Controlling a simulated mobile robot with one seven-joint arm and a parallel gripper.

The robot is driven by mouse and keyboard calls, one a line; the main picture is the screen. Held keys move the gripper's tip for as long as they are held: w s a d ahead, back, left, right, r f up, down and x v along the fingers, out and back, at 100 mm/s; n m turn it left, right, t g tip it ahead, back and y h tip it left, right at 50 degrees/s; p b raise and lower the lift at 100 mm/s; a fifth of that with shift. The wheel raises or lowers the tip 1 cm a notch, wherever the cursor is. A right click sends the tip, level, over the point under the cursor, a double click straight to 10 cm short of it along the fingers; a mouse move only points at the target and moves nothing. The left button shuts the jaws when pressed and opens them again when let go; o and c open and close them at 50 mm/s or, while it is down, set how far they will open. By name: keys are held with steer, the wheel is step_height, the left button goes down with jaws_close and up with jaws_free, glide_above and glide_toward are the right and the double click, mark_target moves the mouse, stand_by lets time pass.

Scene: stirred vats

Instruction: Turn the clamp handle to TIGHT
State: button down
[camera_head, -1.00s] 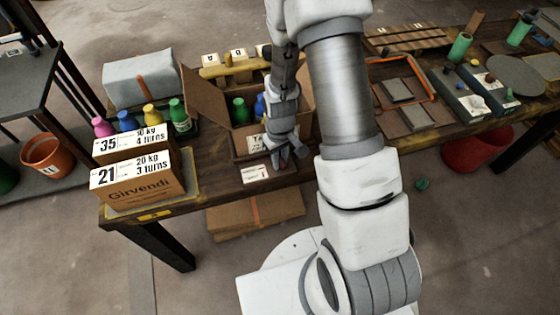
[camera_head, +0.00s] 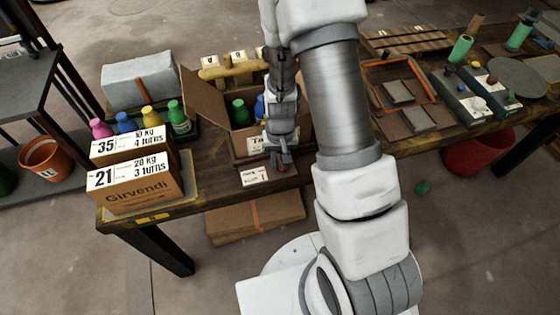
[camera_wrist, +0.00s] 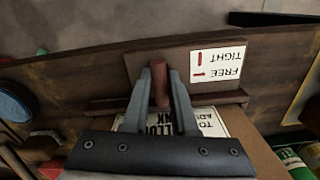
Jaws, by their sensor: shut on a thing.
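The clamp handle (camera_wrist: 159,84) is a short reddish-brown bar in the wrist view, standing between my two grey fingers. My gripper (camera_wrist: 160,76) is shut on it. The handle lies roughly in line with the fingers. A white label (camera_wrist: 217,64) beside it reads TIGHT and FREE, upside down in this view, each with a red mark. In the head view my gripper (camera_head: 283,163) is low at the bench's front edge, in front of an open carton, and mostly hides the handle. The label (camera_head: 255,175) lies just left of it.
An open carton (camera_head: 206,98) with bottles stands behind my gripper. Two boxes marked 35 and 21 (camera_head: 135,183) stand to the left. An orange-rimmed tray (camera_head: 428,70) lies to the right. A second printed card (camera_wrist: 213,122) is near my fingers.

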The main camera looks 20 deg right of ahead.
steer(key=c, duration=0.7)
jaws_free()
step_height(320, 180, up, 17)
steer(key=p, duration=0.3)
steer(key=shift+r, duration=0.2)
steer(key=s+r+t, duration=0.2)
steer(key=s+r, duration=0.2)
steer(key=r, duration=0.3)
steer(key=s+r+n+t, duration=0.1)
steer(key=s+r, duration=0.4)
steer(key=r, duration=0.2)
steer(key=s+r+n+t+p, duration=0.1)
steer(key=s+r+t, duration=0.1)
steer(key=s+r, duration=0.3)
step_height(320, 180, up, 2)
steer(key=shift+s+r+t, duration=0.1)
steer(key=shift+s+t, duration=0.05)
steer(key=shift+t, duration=0.15)
